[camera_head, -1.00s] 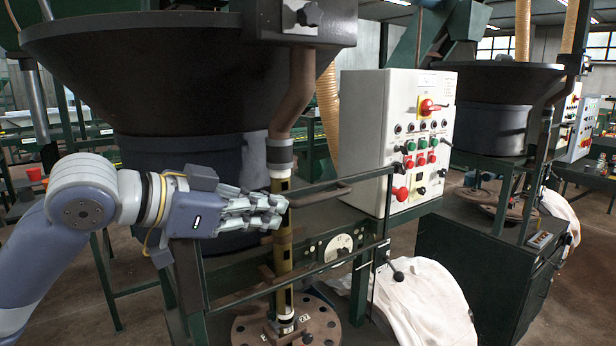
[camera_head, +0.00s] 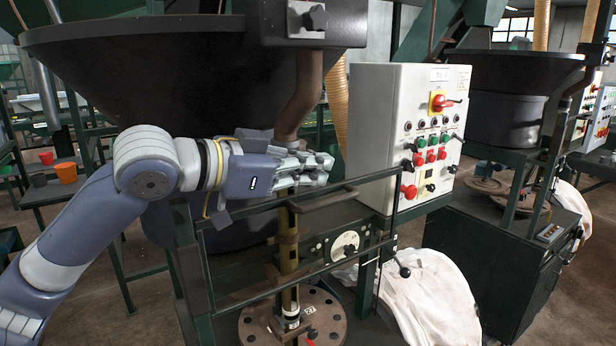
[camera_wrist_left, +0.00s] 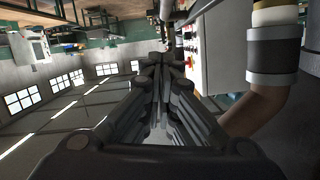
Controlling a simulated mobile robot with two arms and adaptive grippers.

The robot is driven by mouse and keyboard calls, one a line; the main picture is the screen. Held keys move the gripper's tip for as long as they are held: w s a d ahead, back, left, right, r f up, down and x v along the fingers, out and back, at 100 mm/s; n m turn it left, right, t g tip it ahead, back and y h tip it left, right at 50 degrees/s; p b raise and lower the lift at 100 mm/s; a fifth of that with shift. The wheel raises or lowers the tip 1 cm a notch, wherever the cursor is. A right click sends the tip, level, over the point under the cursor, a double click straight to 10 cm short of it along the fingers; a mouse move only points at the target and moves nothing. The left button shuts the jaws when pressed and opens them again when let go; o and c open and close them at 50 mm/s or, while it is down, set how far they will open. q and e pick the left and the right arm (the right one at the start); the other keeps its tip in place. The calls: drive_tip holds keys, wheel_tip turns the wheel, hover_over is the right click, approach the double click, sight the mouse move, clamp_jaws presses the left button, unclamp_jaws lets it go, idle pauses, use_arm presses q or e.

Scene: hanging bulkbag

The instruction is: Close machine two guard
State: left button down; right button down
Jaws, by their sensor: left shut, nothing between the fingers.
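A dark green barred guard frame (camera_head: 395,215) stands at the front of the near machine, below the big dark hopper (camera_head: 130,70). A bar handle (camera_head: 322,199) is on its upper rail. I cannot tell how far the guard is from its shut position. My left gripper (camera_head: 326,168) is shut and empty, just above the upper rail and handle, in front of the pipe under the hopper. Its fingers (camera_wrist_left: 160,85) point ahead in the left wrist view, with the pipe (camera_wrist_left: 275,75) on the right. My right gripper is not in view.
A white control box (camera_head: 385,110) with buttons and a red switch stands right of the gripper. A white bag (camera_head: 430,290) lies low on the right. A round bolted flange (camera_head: 255,325) is below the guard. A second hopper machine (camera_head: 510,120) stands farther right.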

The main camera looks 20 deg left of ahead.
use_arm(q)
drive_tip(key=f, duration=0.1)
drive_tip(key=a+f, duration=0.1)
drive_tip(key=f, duration=0.1)
drive_tip(key=shift+f, duration=0.3)
